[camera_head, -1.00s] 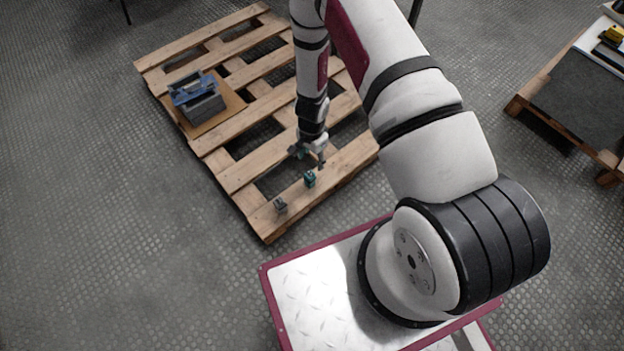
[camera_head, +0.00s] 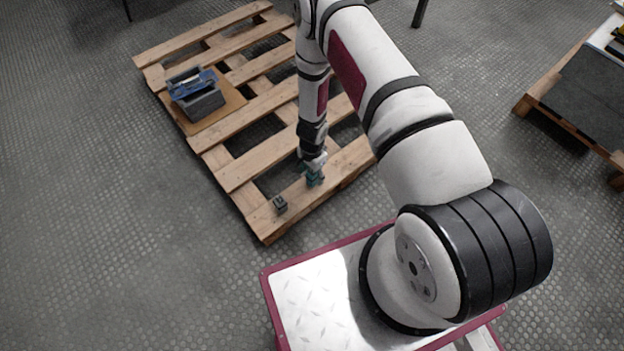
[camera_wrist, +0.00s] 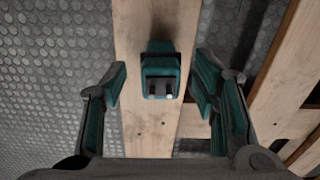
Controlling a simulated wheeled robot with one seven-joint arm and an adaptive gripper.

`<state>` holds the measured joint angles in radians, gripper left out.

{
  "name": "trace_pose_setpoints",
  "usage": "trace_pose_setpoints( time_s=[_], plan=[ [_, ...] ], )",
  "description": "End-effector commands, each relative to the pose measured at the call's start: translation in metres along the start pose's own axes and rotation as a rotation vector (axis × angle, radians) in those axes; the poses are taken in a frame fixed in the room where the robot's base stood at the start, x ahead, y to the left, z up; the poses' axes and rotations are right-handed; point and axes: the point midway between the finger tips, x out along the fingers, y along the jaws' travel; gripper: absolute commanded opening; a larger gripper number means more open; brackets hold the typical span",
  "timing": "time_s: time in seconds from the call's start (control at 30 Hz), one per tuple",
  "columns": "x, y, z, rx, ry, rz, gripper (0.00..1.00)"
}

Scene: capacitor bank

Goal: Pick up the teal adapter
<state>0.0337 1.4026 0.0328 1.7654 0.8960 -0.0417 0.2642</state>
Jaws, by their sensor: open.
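The teal adapter (camera_wrist: 161,74) stands on a pallet plank in the wrist view, with a dark top edge and two light marks on its face. My gripper (camera_wrist: 161,85) is open, its fingers on either side of the adapter with a gap on both sides. In the head view my gripper (camera_head: 313,178) is low over the near plank, and the adapter there is mostly hidden by the fingers or hard to tell from their teal pads.
The wooden pallet (camera_head: 238,176) lies on the patterned floor. A small dark grey part (camera_head: 280,204) sits on the near plank, left of my gripper. A grey box with blue parts (camera_head: 197,93) stands at the pallet's far left. Another pallet (camera_head: 585,95) is at right.

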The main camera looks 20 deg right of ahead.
Motion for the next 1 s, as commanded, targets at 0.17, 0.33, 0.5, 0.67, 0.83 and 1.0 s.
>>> trace_pose_setpoints(
  time_s=[0.17, 0.33, 0.5, 0.67, 0.83, 1.0],
  plan=[
    [0.001, -0.001, 0.0, 0.0, 0.0, -0.001, 0.54],
    [0.001, 0.0, 0.0, -0.001, 0.0, -0.001, 0.27],
    [0.001, 0.0, 0.0, -0.001, 0.0, -0.001, 0.0],
    [0.001, 0.0, 0.0, -0.001, 0.0, -0.001, 0.0],
    [-0.002, -0.001, 0.0, -0.001, 0.0, -0.001, 0.0],
    [-0.014, -0.001, 0.0, -0.002, 0.0, -0.001, 0.0]
  ],
)
